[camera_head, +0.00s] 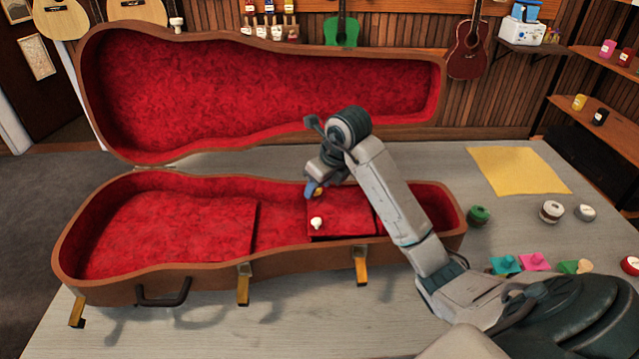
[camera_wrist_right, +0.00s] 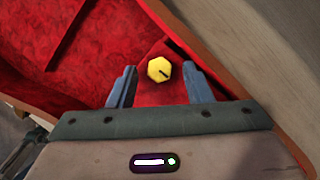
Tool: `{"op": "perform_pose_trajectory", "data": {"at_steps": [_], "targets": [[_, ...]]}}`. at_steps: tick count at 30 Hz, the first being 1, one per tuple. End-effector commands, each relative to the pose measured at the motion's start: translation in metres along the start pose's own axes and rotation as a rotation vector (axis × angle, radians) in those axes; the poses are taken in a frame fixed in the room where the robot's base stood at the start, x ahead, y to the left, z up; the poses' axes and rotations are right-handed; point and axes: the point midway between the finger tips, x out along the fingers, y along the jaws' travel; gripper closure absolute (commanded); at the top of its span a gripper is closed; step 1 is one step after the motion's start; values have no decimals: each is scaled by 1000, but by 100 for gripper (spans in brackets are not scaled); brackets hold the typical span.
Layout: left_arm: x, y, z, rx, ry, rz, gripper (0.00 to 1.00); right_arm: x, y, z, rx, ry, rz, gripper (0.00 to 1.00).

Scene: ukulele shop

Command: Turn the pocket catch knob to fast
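The open case (camera_head: 170,289) has a red lining and a small red pocket lid (camera_head: 352,221) near its right end. A pale cream knob (camera_head: 316,223) stands on that lid in the head view. In the right wrist view a yellow faceted knob (camera_wrist_right: 159,69) with a dark pointer line is on the red lid; I cannot tell whether it is the same knob. My right gripper (camera_head: 315,189) is over the pocket in the head view. Its blue fingers are open (camera_wrist_right: 160,84), one each side of the yellow knob and apart from it. My left gripper is out of view.
The case's raised lid (camera_head: 270,85) stands behind my right arm. A yellow cloth (camera_head: 516,170), a green pot (camera_head: 478,215) and several small coloured items lie on the grey table (camera_head: 420,170) to the right. The table in front of the case is clear.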

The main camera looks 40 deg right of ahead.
Motion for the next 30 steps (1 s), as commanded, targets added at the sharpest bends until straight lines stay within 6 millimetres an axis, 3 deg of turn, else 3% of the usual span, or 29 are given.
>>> {"op": "perform_pose_trajectory", "data": {"at_steps": [8,14,15,21,30], "targets": [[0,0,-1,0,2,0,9,-4,0,1,-1,-3,-1,55],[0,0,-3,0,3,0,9,-32,-1,1,-2,-6,-5,55],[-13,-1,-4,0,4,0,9,-43,-1,3,0,-2,-3,55],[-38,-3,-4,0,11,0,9,-77,-1,3,-1,-2,-2,55],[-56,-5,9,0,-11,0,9,-106,0,0,-1,-1,-1,55]]}}
